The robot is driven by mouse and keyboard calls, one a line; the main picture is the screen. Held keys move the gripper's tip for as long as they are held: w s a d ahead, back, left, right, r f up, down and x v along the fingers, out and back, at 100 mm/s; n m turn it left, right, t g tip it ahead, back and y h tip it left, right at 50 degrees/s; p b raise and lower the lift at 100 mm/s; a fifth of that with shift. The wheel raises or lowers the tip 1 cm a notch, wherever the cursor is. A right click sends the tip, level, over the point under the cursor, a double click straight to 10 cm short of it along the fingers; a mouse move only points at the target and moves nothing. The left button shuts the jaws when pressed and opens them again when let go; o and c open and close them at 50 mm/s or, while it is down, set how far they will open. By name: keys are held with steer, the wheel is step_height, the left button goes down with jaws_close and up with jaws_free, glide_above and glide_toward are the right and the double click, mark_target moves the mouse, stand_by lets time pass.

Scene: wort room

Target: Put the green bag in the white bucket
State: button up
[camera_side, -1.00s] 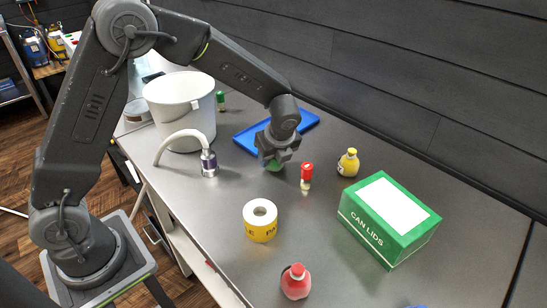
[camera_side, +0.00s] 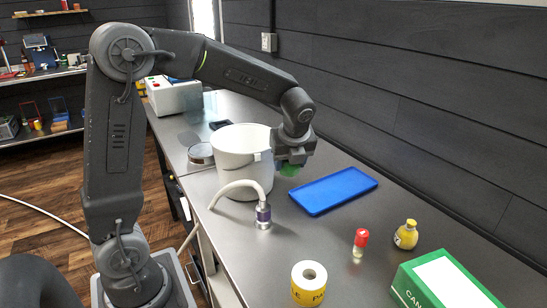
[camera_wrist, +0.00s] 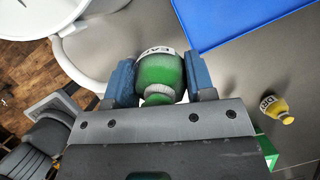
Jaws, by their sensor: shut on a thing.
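The green bag (camera_wrist: 160,75), with a white printed band, is held between the two blue-grey fingers of my gripper (camera_wrist: 160,80) in the wrist view. In the side view my gripper (camera_side: 293,160) is beside the right of the bucket's rim, and a bit of green shows below the fingers. The bag is off the counter. The white bucket (camera_side: 240,170) stands upright and its mouth is open. Its rim shows at the top left of the wrist view (camera_wrist: 85,12). The bag is outside the bucket.
A blue tray (camera_side: 333,191) lies right of the bucket. A curved hose (camera_side: 240,184) with a metal fitting stands in front. A dark wall runs behind.

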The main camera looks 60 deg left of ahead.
step_height(320, 180, up, 9)
steer(key=shift+f, duration=0.2)
steer(key=s+a, duration=0.2)
steer(key=a, duration=0.7)
steer(key=s+a, duration=0.2)
steer(key=a, duration=0.7)
steer(key=f, duration=1.7)
steer(key=shift+d, duration=0.25)
steer(key=shift+f, duration=2)
steer(key=shift+f, duration=0.15)
steer(key=o, duration=1)
